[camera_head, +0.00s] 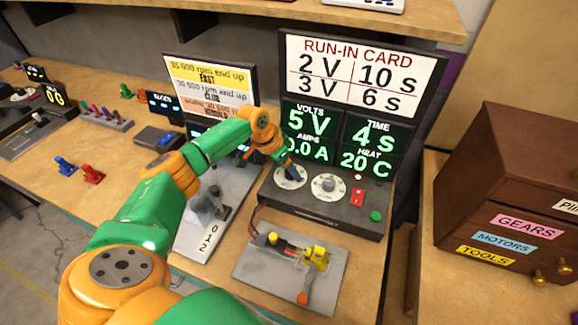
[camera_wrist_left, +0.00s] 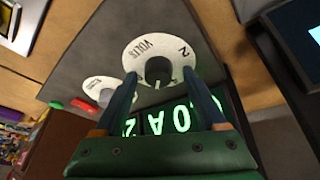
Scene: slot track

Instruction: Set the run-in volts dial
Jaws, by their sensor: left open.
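The volts dial (camera_head: 288,180) is a white round face on the dark sloping console (camera_head: 318,209), left of a second dial (camera_head: 328,187). My left gripper (camera_head: 289,165) is over the volts dial. In the left wrist view, the white face (camera_wrist_left: 145,42) is marked VOLTS and 2, and its dark knob (camera_wrist_left: 158,69) lies between my two open fingertips (camera_wrist_left: 160,78); contact cannot be told. The display (camera_head: 311,122) reads 5 V and 0.0 A, with 4 s and 20 C beside. The run-in card (camera_head: 358,72) reads 2 V 10 s, 3 V 6 s. My right gripper is out of view.
A red switch (camera_head: 357,197) and a green button (camera_head: 376,216) sit right of the dials. In front lies a grey plate (camera_head: 262,277) with a small motor rig (camera_head: 312,257). A brown drawer cabinet (camera_head: 500,190) stands at the right. Another grey fixture (camera_head: 196,240) stands left.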

